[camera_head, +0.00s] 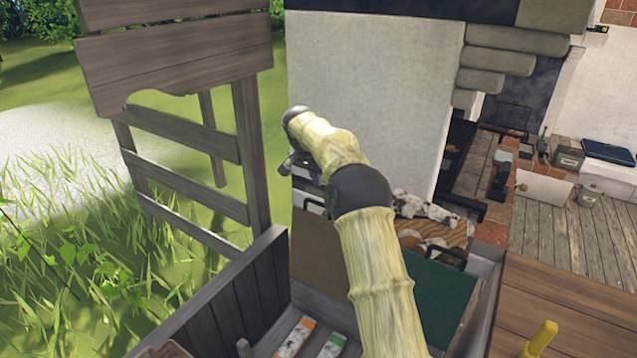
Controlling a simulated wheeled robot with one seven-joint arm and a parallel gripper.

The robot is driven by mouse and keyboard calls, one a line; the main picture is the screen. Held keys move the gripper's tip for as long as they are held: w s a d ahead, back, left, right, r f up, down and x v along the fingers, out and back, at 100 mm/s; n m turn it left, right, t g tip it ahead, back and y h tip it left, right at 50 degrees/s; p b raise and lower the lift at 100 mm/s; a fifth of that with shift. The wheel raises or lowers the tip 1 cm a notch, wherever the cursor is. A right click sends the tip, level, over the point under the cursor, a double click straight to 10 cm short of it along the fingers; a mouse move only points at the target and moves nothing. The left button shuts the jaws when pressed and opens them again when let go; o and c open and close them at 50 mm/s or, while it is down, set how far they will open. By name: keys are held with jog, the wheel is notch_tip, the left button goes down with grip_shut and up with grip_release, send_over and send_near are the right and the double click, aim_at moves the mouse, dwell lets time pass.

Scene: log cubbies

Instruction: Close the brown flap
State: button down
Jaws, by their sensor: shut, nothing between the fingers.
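The brown flap (318,252) is a flat brown panel at the centre, left of my arm. It looks raised and tilted, with a dark handle near its top edge. My arm crosses in front of its right side and hides part of it. My gripper (288,168) is at the far end of my arm, just above and slightly left of the flap's top edge. It is small and partly hidden by my wrist, but it looks shut and empty. I cannot tell whether it touches the flap.
A dark green flap (442,298) with a dark handle is right of my arm. A grey wooden side wall (245,300) borders the cubbies at left. Orange- and green-marked items lie low in front. A white wall (370,90) stands behind; a yellow handle (541,338) is at lower right.

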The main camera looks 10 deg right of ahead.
jog(key=p+x, duration=0.2)
jog(key=x, duration=0.6)
jog(key=shift+f+p, duration=0.3)
jog(key=shift+f, duration=0.05)
jog(key=shift+b, duration=0.3)
